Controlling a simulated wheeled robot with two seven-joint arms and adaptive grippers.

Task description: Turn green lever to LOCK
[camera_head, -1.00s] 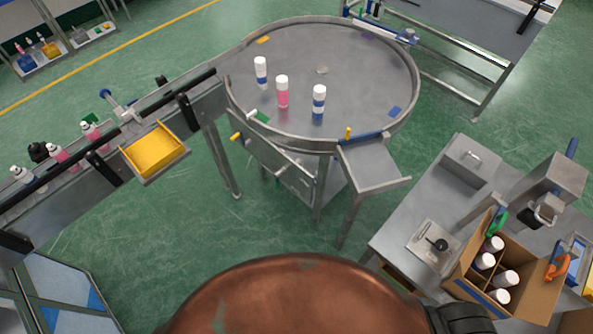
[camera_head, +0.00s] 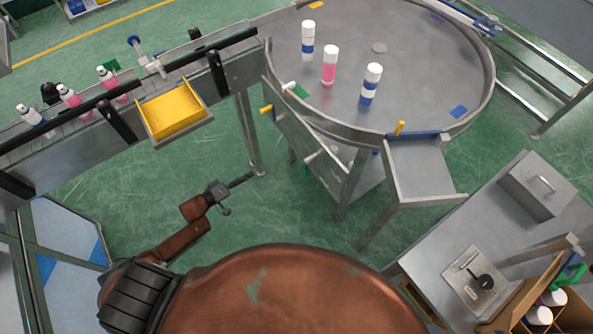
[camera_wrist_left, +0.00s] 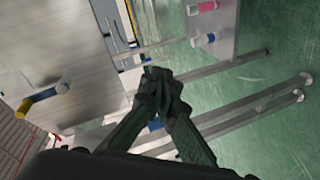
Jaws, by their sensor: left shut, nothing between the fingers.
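I cannot make out a green lever for certain. A small green patch (camera_head: 300,91) shows at the left rim of the round steel table (camera_head: 420,80), beside a white-tipped handle (camera_head: 288,86). A yellow-tipped handle (camera_head: 266,109) sits just left of it, and another white handle (camera_head: 312,157) stands out from the panel below. No LOCK marking is readable. My left gripper (camera_head: 246,179) is shut and empty, low over the floor left of the panel.
A conveyor with bottles and a yellow tray (camera_head: 172,108) lies at left. A steel bench (camera_head: 460,235) with an open carton (camera_head: 570,322) is at right. Green floor is clear around my left gripper.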

